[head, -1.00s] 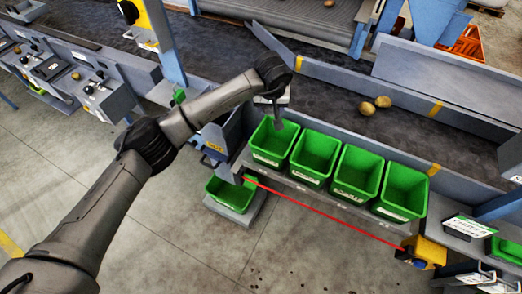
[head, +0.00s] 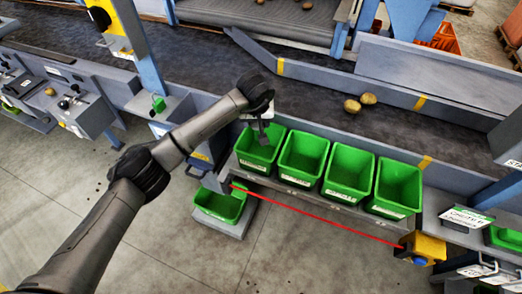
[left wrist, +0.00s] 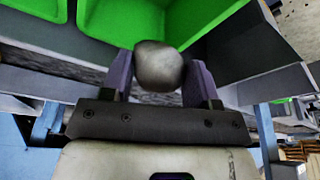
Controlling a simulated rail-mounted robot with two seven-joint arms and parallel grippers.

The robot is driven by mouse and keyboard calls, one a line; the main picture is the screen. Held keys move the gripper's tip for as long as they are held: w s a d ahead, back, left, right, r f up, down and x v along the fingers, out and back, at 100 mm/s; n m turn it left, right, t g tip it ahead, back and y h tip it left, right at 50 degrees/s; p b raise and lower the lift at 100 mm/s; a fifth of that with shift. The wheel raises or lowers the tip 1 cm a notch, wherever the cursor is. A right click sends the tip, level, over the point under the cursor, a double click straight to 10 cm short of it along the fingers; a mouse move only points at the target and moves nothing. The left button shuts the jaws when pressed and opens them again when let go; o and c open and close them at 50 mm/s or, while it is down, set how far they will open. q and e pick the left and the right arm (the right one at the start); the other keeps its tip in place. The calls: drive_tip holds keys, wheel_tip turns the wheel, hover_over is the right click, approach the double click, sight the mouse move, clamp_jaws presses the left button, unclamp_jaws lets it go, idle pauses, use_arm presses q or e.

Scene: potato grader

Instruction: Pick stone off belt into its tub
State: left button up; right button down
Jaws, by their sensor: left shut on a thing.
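My left gripper (head: 264,140) is over the leftmost green tub (head: 246,163) of the row along the belt's near side. In the left wrist view the left gripper (left wrist: 160,80) is shut on a grey, rounded stone (left wrist: 158,64), held between its two purple-grey fingers. Green tub walls (left wrist: 120,18) show beyond the stone. The stone cannot be made out in the head view. The dark belt (head: 300,97) runs behind the tubs. My right gripper is not in view.
Three more green tubs (head: 398,208) stand to the right in the row. Two potatoes (head: 352,106) lie on the belt. A lower green tub (head: 219,206) sits below the shelf. A red line runs to a yellow device (head: 425,248). Blue posts (head: 148,45) rise by the belt.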

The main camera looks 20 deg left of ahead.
use_arm(q)
drive_tip(key=o, duration=1.1)
drive_tip(key=shift+c, duration=0.2)
drive_tip(key=p+v, duration=0.2)
drive_tip(key=v, duration=1.2)
drive_tip(key=shift+w, duration=0.1)
